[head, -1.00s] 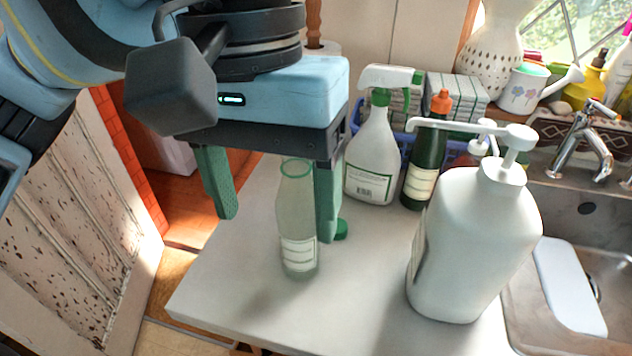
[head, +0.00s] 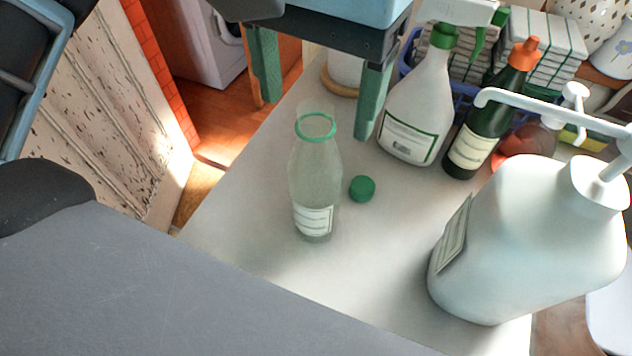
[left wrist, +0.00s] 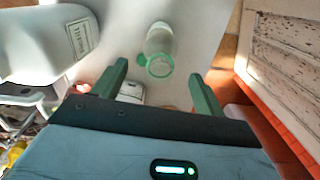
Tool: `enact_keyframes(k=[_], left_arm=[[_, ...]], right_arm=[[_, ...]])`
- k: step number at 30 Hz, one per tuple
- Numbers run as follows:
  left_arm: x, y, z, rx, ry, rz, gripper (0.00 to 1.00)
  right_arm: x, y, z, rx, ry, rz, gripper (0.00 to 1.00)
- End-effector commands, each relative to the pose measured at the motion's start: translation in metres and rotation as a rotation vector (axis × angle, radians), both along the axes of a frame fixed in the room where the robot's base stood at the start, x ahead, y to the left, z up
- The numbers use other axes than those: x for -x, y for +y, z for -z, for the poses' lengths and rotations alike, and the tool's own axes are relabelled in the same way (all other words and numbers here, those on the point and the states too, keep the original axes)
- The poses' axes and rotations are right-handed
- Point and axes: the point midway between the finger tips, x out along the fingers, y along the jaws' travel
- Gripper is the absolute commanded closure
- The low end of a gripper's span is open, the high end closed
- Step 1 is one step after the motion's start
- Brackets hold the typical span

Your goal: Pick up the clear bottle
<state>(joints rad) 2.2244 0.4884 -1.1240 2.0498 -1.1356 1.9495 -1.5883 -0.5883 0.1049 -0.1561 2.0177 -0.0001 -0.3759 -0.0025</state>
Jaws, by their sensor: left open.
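The clear bottle (head: 314,180) stands upright on the white counter (head: 260,215), uncapped, with a green ring at its neck and a pale label low on its side. A green cap (head: 362,188) lies on the counter just right of it. My left gripper (head: 318,118) is open, its two green fingers pointing down above and behind the bottle in the head view. In the left wrist view the bottle (left wrist: 159,50) shows beyond the fingertips, between them and apart from both. The left gripper (left wrist: 160,80) is empty there. My right gripper does not show.
A large white pump bottle (head: 530,240) stands to the right on the counter. A spray bottle (head: 418,110) and a dark green bottle (head: 480,125) with an orange top stand behind. The counter's left edge drops to the floor. Clear counter lies in front of the bottle.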

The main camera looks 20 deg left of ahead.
Motion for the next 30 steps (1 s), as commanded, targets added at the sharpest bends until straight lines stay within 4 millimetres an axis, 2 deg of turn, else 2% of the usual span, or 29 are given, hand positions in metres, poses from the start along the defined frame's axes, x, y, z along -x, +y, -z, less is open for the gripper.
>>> enact_keyframes(k=[5,15,23,25,30], left_arm=[[0.0,0.001,0.006,-0.001,0.0,0.0,0.28],[0.0,0.001,0.048,0.0,-0.001,-0.001,0.28],[0.0,0.001,0.052,0.001,-0.001,-0.001,0.28],[0.0,0.001,0.052,0.001,-0.001,-0.001,0.33],[0.0,0.001,0.051,0.001,-0.001,-0.001,0.56]], right_arm=[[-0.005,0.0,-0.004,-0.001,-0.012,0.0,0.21],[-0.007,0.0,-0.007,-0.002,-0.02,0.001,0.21],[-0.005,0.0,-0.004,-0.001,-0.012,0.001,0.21],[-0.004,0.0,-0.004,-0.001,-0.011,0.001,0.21],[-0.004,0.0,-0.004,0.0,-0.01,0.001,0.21]])
